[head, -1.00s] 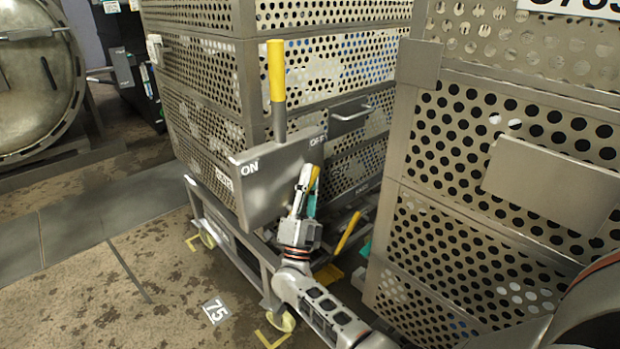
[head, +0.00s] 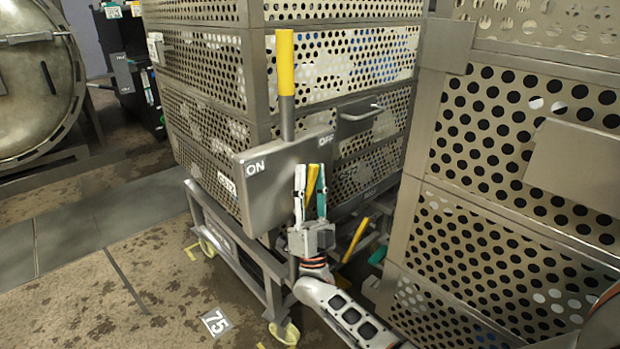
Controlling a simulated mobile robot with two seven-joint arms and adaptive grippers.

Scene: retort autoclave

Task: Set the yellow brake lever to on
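The brake lever (head: 285,62) has a yellow grip on a grey shaft. It stands nearly upright at a grey plate (head: 270,185), between the ON label (head: 256,168) on the left and the OFF label (head: 326,139) on the right. My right gripper (head: 311,172) is below the lever, in front of the plate's lower right part, fingers pointing up and apart. It is clear of the lever's grip. A slim yellow piece (head: 312,183) shows between the fingers; I cannot tell whether it is touched. My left gripper is out of view.
The plate is on a wheeled cart (head: 270,270) carrying perforated crates (head: 200,110). Another perforated stack (head: 480,170) stands close on the right. A yellow bar (head: 355,240) slants low between them. Open floor (head: 90,300) lies at left; a round vessel door (head: 38,85) is behind.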

